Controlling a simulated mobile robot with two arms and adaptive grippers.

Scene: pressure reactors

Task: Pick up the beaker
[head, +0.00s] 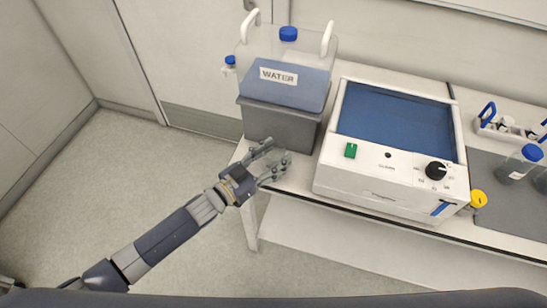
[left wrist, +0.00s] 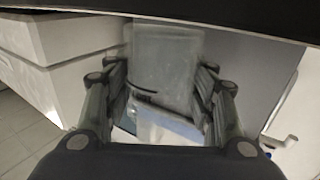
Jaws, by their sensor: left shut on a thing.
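The clear glass beaker (left wrist: 166,66) shows between the two fingers of my left gripper (left wrist: 160,88) in the left wrist view. In the head view my left gripper (head: 270,163) reaches in over the front left corner of the bench, and its fingers are closed around the sides of the beaker (head: 283,159). The beaker is faint and partly hidden by the fingers there. It appears upright. I cannot tell whether its base touches the bench. My right gripper is not in view.
A water tank labelled WATER (head: 292,82) on a grey block (head: 277,124) stands just behind the beaker. A white bath device (head: 385,178) stands close on the right. Blue-capped bottles (head: 520,163) are at the far right. The floor at left is clear.

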